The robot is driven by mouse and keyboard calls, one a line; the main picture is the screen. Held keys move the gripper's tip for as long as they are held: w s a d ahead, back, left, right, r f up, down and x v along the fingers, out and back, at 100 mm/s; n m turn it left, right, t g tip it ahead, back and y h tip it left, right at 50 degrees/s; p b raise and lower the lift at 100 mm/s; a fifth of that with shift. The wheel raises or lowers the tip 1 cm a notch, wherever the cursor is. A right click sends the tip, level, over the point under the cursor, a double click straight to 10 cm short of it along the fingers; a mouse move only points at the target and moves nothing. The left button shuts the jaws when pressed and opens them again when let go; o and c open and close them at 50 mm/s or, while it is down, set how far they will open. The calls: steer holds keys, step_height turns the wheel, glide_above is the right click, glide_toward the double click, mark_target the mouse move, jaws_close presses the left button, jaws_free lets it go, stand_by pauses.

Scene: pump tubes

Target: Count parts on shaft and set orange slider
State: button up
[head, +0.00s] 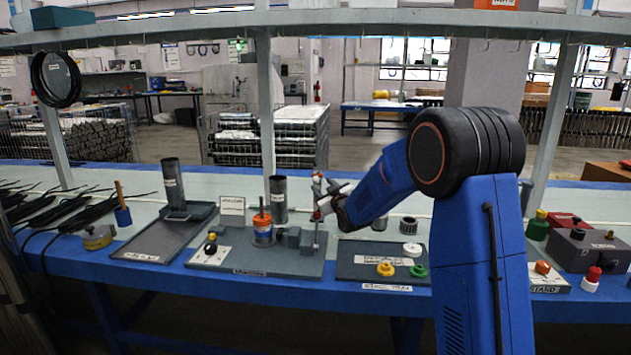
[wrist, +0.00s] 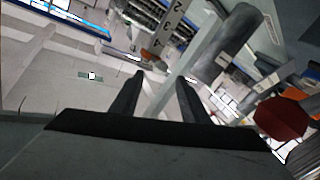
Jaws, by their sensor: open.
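My gripper (head: 326,196) is at the end of the blue arm, above the right part of the middle grey board. In the wrist view its two dark fingers (wrist: 160,80) are apart, with nothing seen held between them. A thin upright shaft (head: 316,238) stands just below the gripper; red and grey parts near its top are too small to count. In the wrist view a numbered scale strip (wrist: 174,28) lies beyond the fingertips, with a small orange piece (wrist: 150,55) at its lower end. I cannot tell whether this is the slider.
A right tray (head: 352,272) holds yellow, green and white knobs. A left tray (head: 140,248) carries another tube (head: 173,186). A shelf (head: 200,27) runs above the table.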

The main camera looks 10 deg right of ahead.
mark_target(317, 180)
steer(key=w, duration=0.2)
steer(key=w+a, duration=0.1)
steer(key=w, duration=0.5)
steer(key=shift+a, duration=0.2)
